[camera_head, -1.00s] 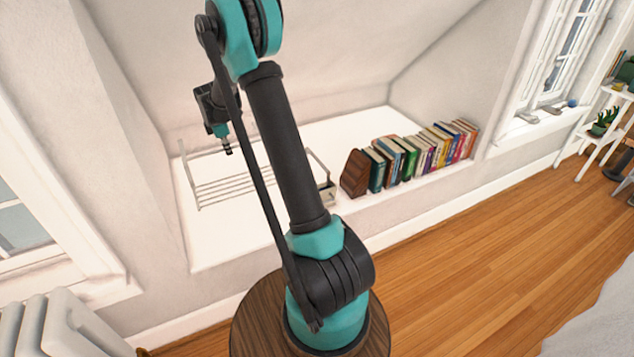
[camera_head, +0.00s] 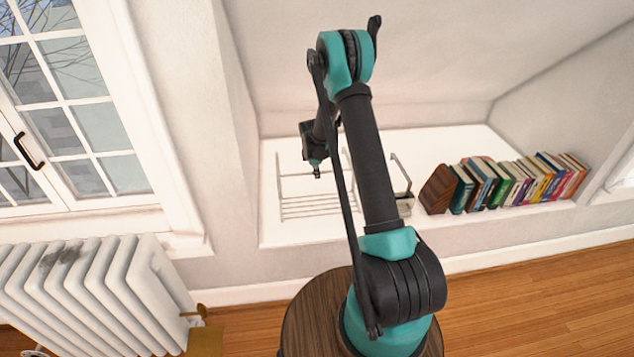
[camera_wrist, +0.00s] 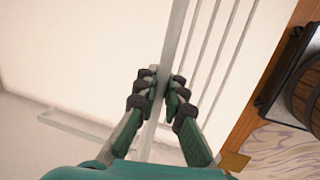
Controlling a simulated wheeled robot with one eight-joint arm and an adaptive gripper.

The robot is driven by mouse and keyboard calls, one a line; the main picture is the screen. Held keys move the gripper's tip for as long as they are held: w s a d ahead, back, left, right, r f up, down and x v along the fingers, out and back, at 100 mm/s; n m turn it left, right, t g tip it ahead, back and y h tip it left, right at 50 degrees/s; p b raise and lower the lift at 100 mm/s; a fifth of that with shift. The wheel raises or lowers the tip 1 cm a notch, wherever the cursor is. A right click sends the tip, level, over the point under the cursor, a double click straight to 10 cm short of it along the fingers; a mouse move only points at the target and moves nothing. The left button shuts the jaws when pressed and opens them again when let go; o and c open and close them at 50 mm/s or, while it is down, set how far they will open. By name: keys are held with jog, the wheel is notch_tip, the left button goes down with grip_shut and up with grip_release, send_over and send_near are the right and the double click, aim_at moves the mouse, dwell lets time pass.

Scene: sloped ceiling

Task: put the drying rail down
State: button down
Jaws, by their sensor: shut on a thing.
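The drying rail is a pale metal rack with several parallel bars (camera_head: 310,209) and upright end frames. In the head view it is in front of the white ledge of the alcove, partly hidden behind my arm. My gripper (camera_head: 317,174) is at its upper left part. In the wrist view my gripper (camera_wrist: 158,95) is shut on one long bar of the drying rail (camera_wrist: 176,40), with fingers on both sides. Further parallel bars run to the right of it. I cannot tell whether the rail touches the ledge or hangs above it.
A row of books (camera_head: 510,183) with a wooden bookend (camera_head: 437,190) stands on the ledge (camera_head: 275,232) to the right. A white radiator (camera_head: 95,290) and a window (camera_head: 75,110) are at the left. The sloped ceiling is above the ledge.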

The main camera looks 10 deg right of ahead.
jog(key=shift+s+a+x, duration=0.1)
jog(key=shift+s+x, duration=0.1)
jog(key=shift+x, duration=0.8)
jog(key=shift+s+a+x, duration=0.15)
jog(key=shift+s+x, duration=0.05)
jog(key=shift+x, duration=0.8)
jog(key=shift+f, duration=0.1)
jog(key=c, duration=1.6)
grip_release()
